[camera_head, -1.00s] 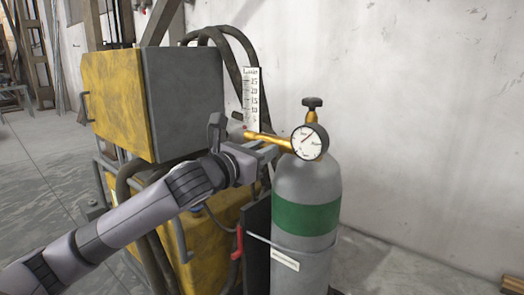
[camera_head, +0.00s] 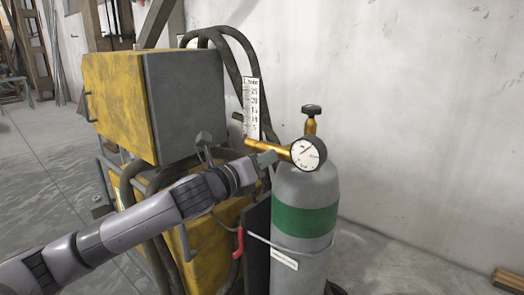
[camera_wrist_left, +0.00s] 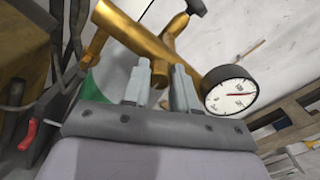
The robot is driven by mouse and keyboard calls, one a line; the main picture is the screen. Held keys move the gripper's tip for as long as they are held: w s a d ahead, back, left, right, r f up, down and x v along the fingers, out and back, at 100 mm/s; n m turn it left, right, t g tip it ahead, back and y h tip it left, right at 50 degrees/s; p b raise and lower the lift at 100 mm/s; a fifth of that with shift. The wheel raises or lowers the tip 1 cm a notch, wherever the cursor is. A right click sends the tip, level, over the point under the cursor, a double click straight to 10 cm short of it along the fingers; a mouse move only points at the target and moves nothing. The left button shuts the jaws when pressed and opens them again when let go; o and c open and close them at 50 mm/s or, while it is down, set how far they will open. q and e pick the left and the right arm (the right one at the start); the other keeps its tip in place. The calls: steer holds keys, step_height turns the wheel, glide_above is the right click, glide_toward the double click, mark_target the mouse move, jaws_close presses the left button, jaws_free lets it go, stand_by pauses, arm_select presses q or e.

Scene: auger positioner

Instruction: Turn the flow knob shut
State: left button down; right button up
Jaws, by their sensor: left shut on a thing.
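The brass regulator (camera_head: 284,151) sticks out to the left from the grey gas cylinder (camera_head: 306,187). A white flow scale (camera_head: 252,110) stands above its left end, and a round dial gauge (camera_head: 308,154) sits at its right. My left gripper (camera_head: 267,160) is at the regulator, just under the brass body. In the left wrist view, the left gripper (camera_wrist_left: 158,85) has its two fingers close together below the brass body (camera_wrist_left: 138,42), left of the dial gauge (camera_wrist_left: 229,92). It is shut on what seems to be the flow knob, mostly hidden by the fingers. My right gripper is out of view.
A black-topped cylinder valve (camera_head: 312,110) rises behind the gauge. A yellow and grey machine (camera_head: 150,105) with dark hoses (camera_head: 224,50) stands to the left, close to my left arm. The floor and wall at right are mostly clear.

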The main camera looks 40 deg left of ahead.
arm_select(q)
steer(key=n+h+p, duration=0.1)
steer(key=n+p, duration=1)
steer(key=n, duration=2.3)
steer(key=shift+f, duration=0.1)
steer(key=shift+n, duration=0.5)
